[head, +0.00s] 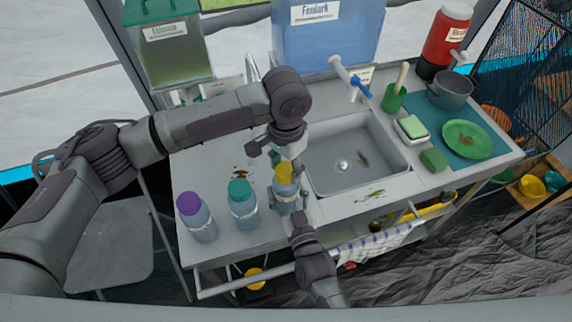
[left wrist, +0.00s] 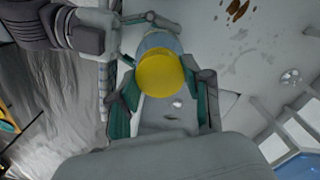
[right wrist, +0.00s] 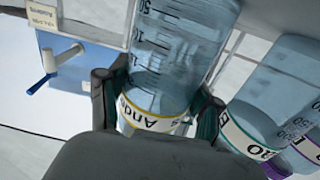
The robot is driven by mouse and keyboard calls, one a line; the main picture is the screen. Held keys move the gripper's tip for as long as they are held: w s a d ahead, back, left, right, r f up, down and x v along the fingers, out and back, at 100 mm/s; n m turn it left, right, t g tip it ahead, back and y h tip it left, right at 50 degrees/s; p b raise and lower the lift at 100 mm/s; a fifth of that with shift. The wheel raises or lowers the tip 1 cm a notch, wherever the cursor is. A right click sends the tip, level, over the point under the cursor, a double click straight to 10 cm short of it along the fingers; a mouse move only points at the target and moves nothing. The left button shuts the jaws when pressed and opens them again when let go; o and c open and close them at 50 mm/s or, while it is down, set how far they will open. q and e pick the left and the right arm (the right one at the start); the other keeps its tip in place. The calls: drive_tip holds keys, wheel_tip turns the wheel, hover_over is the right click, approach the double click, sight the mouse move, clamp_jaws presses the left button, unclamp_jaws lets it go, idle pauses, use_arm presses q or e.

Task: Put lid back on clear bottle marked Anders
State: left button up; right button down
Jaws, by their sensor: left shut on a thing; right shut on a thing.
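The clear bottle (head: 287,203) stands upright near the counter's front edge. Its yellow-edged label, partly readable as "And…", shows in the right wrist view (right wrist: 150,117). My right gripper (head: 289,207) is shut around the bottle's body, with a finger on each side in the right wrist view (right wrist: 155,105). The yellow lid (head: 285,172) is over the bottle's top, in line with it. My left gripper (head: 286,160) is shut on the lid from above; the lid also shows between its fingers in the left wrist view (left wrist: 160,75). I cannot tell whether the lid is seated.
A teal-lidded bottle (head: 242,204) and a purple-lidded bottle (head: 197,217) stand just left. The sink (head: 345,160) is to the right. A green cup (head: 393,98), sponges and a green plate (head: 467,139) lie beyond it. Large water containers (head: 325,40) stand at the back.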

use_arm(q)
drive_tip(key=m, duration=0.4)
drive_tip(key=shift+m, duration=0.4)
drive_tip(key=m, duration=1.3)
drive_tip(key=o, duration=1.3)
drive_tip(key=shift+r, duration=2.2)
